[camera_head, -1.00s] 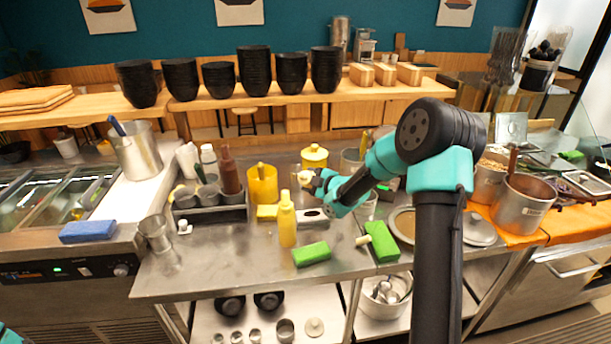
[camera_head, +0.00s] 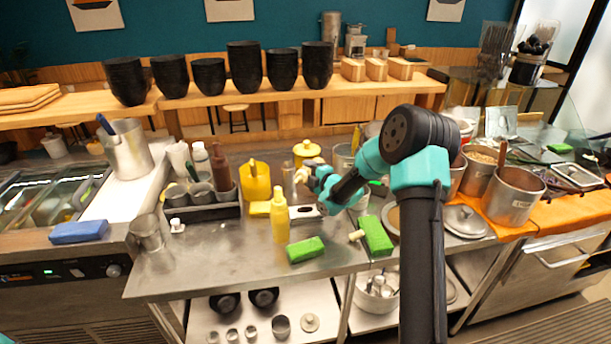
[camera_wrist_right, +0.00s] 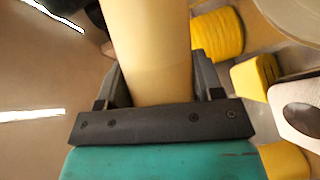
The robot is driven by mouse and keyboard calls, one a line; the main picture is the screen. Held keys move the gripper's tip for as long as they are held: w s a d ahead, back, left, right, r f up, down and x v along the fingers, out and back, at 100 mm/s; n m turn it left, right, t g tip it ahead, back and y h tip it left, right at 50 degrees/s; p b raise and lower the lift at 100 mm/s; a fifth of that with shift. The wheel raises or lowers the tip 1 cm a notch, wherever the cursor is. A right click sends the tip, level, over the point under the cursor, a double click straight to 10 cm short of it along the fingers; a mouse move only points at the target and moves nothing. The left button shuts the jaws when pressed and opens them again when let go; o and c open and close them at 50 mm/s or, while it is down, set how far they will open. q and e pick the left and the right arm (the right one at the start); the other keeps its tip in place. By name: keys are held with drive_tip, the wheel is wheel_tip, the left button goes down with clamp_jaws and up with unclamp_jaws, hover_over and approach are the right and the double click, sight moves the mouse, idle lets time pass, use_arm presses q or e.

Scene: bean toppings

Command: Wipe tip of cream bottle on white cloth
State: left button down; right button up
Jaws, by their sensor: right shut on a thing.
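My right gripper (camera_wrist_right: 155,92) is shut on a pale cream bottle (camera_wrist_right: 150,45), whose smooth body fills the upper middle of the right wrist view. The bottle's tip is out of that view. In the head view the right gripper (camera_head: 312,176) is over the back middle of the steel table, and the bottle shows only as a small pale shape at the jaws. I cannot pick out a white cloth with certainty. A white slotted piece (camera_head: 304,213) lies below the gripper and also shows in the right wrist view (camera_wrist_right: 302,115). My left gripper is out of view.
A yellow squeeze bottle (camera_head: 281,220) stands in front of the gripper, near green sponges (camera_head: 306,250) (camera_head: 375,236). A yellow container (camera_head: 255,182) and grey caddy (camera_head: 203,202) stand left. Steel pots (camera_head: 513,197) stand right.

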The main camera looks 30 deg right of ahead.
sight(302, 180)
drive_tip(key=shift+w+d+f+n+t, duration=0.15)
drive_tip(key=shift+w+d+n+t, duration=0.35)
drive_tip(key=shift+n, duration=0.4)
drive_tip(key=n, duration=0.2)
drive_tip(key=r+n+t, duration=0.1)
drive_tip(key=n, duration=0.1)
drive_tip(key=s+a+n+t+y, duration=0.1)
drive_tip(key=n, duration=0.1)
drive_tip(key=shift+r+n, duration=0.15)
drive_tip(key=shift+n, duration=0.25)
drive_tip(key=n, duration=0.1)
drive_tip(key=a+n+y, duration=0.1)
drive_tip(key=n, duration=0.1)
drive_tip(key=s+a+n, duration=0.1)
drive_tip(key=shift+s+f+t+y, duration=0.1)
drive_tip(key=shift+f+t+y, duration=0.2)
drive_tip(key=shift+t+y, duration=0.1)
drive_tip(key=shift+s+a+f+n+y, duration=0.15)
drive_tip(key=shift+a+n+y, duration=0.25)
drive_tip(key=shift+n, duration=0.55)
drive_tip(key=shift+s+a+n+y, duration=0.3)
drive_tip(key=shift+n+y, duration=0.25)
drive_tip(key=shift+n, duration=0.35)
drive_tip(key=shift+s+a+f+n+y, duration=0.1)
drive_tip(key=shift+s+a+n+y, duration=0.25)
drive_tip(key=shift+n, duration=0.6)
drive_tip(key=shift+w, duration=0.15)
drive_tip(key=shift+f, duration=1.05)
drive_tip(key=shift+d, duration=0.15)
